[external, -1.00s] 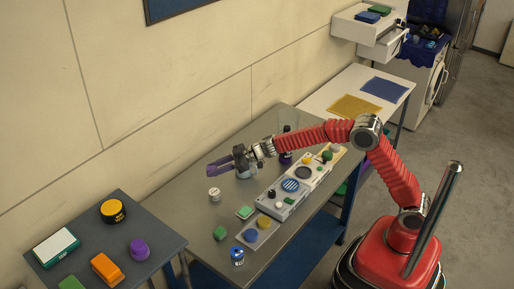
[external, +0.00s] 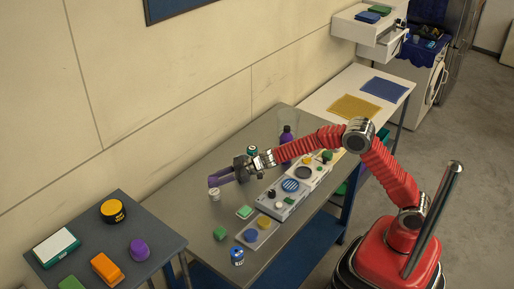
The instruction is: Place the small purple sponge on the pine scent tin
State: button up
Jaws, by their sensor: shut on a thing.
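My gripper (external: 223,179) is shut on the small purple sponge (external: 220,177), partly hidden by the jaws. It is over the grey table, left of the arm. A small white tin (external: 214,195) stands just below the sponge in the picture; whether they touch I cannot tell. A small dark tin with a green top (external: 252,150) stands behind my gripper. The labels are too small to read, so I cannot tell which one is the pine scent tin.
A purple bottle (external: 287,135) stands behind the arm. Several pads and trays line the table's right side, with a green block (external: 220,233) and blue tin (external: 237,257) near the front. A separate side table (external: 82,235) stands at lower left.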

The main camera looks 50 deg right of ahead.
jog(key=shift+f, duration=1.85)
jog(key=o, duration=1)
jog(key=shift+f, duration=0.1)
jog(key=shift+v, duration=6.1)
jog(key=shift+r, duration=0.2)
